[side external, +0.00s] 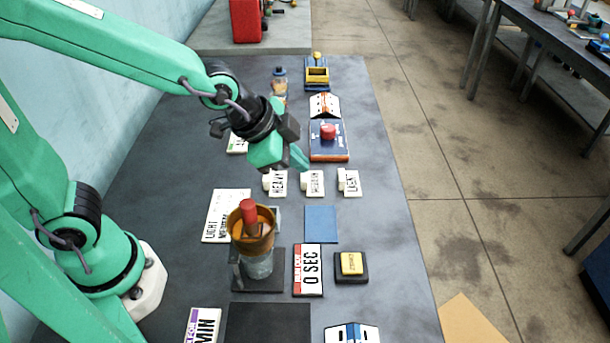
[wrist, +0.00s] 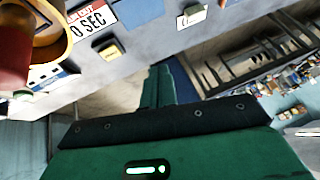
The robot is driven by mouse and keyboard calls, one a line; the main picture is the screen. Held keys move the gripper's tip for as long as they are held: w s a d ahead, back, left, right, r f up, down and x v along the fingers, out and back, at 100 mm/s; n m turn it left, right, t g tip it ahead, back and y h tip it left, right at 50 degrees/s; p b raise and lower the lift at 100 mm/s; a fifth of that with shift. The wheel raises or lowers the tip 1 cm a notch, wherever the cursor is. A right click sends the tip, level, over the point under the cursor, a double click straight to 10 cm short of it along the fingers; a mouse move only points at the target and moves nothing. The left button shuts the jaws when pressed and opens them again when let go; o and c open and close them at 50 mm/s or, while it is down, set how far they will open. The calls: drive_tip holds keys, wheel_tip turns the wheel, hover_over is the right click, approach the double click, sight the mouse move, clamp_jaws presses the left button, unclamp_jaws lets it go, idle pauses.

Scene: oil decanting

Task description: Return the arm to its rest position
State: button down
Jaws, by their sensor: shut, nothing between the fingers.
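My green arm reaches in from the left in the side external view. My gripper (side external: 301,158) is shut and empty, held in the air above the grey table (side external: 380,225), near the small white label stands. Its green and black body also fills the lower part of the wrist view (wrist: 158,85). An amber cup (side external: 250,238) with a red-topped piece in it stands on a dark stand below and left of my gripper, apart from it. The cup also shows at the upper left of the wrist view (wrist: 52,45).
A "0 SEC" sign (side external: 308,270) and a yellow button (side external: 352,264) sit right of the cup. Label stands (side external: 312,182), a blue pad (side external: 321,224) and a red button on a blue box (side external: 328,131) lie nearby. The table's right strip is bare.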

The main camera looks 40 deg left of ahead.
drive_tip(key=s+a+r+n+y, duration=0.1)
drive_tip(key=s+a+r+n, duration=0.2)
drive_tip(key=s+a+n, duration=0.2)
drive_tip(key=s+a+r+n+y, duration=0.1)
drive_tip(key=s+a+r+n, duration=0.2)
drive_tip(key=s+a, duration=0.3)
drive_tip(key=a+n, duration=0.1)
drive_tip(key=a, duration=0.2)
drive_tip(key=shift+s+r+n+g+y, duration=0.3)
drive_tip(key=shift+r+n, duration=0.1)
